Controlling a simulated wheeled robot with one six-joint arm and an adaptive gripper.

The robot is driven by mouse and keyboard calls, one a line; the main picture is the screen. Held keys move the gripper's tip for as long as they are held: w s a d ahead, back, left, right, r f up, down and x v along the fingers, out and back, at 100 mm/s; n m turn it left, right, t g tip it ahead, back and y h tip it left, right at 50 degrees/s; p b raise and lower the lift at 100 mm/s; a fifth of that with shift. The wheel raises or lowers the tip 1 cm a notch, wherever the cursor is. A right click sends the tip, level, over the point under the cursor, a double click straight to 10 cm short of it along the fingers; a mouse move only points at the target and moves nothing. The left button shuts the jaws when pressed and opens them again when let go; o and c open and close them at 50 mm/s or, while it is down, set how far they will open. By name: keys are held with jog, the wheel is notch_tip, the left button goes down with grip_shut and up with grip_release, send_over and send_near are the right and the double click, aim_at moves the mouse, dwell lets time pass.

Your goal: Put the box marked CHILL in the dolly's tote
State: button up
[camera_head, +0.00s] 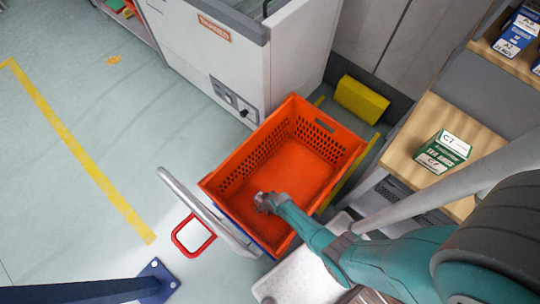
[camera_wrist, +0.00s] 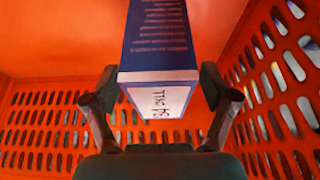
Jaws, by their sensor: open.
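The orange tote (camera_head: 290,165) stands on the dolly, and my gripper (camera_head: 265,203) reaches down into its near end. In the wrist view a blue and white box (camera_wrist: 158,58) is inside the tote, between the two open fingers of my gripper (camera_wrist: 160,87). I cannot tell whether the box rests on the tote's floor. In the head view the box is hidden by my gripper and arm.
A green and white box (camera_head: 443,152) stands on a wooden shelf at the right, with blue and white boxes (camera_head: 517,35) on a higher shelf. A white cabinet (camera_head: 225,55) is behind the tote. The dolly's grey handle (camera_head: 205,215) rises at the left; open floor lies beyond.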

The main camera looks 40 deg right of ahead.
jog(key=shift+v, duration=4.7)
